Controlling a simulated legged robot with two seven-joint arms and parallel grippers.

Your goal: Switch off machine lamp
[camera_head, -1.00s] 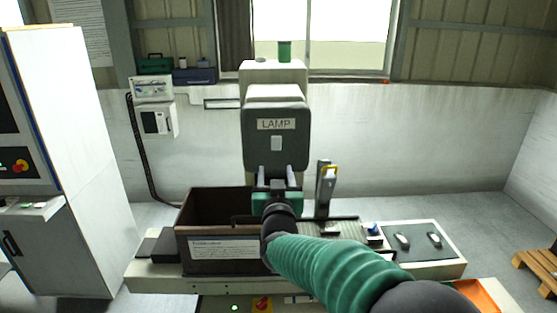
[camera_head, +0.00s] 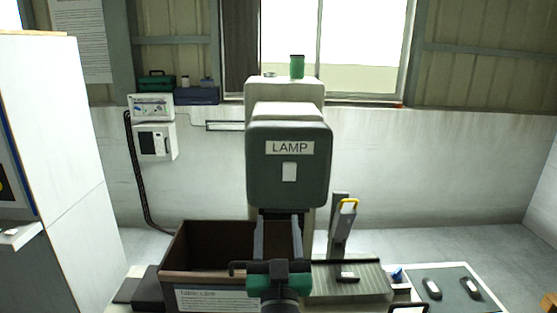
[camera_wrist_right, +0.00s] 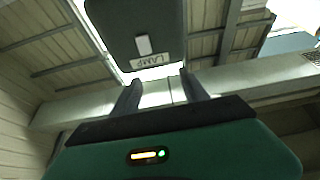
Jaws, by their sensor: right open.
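The machine head (camera_head: 288,190) is a dark grey rounded box on a pale column, with a white "LAMP" label (camera_head: 290,148). A small white rocker switch (camera_head: 289,171) sits just under the label. My right gripper (camera_head: 278,222) is open and empty, its two fingers pointing forward below the head and switch, apart from the switch. In the right wrist view, the lamp switch (camera_wrist_right: 143,45) shows upside down beyond the fingers (camera_wrist_right: 163,88), with a gap between. My left gripper is not in view.
A brown open box (camera_head: 172,265) stands under the head at left. An upright post with a yellow handle (camera_head: 343,220) stands right of the gripper. A white cabinet (camera_head: 60,170) is at far left. Open air lies before the switch.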

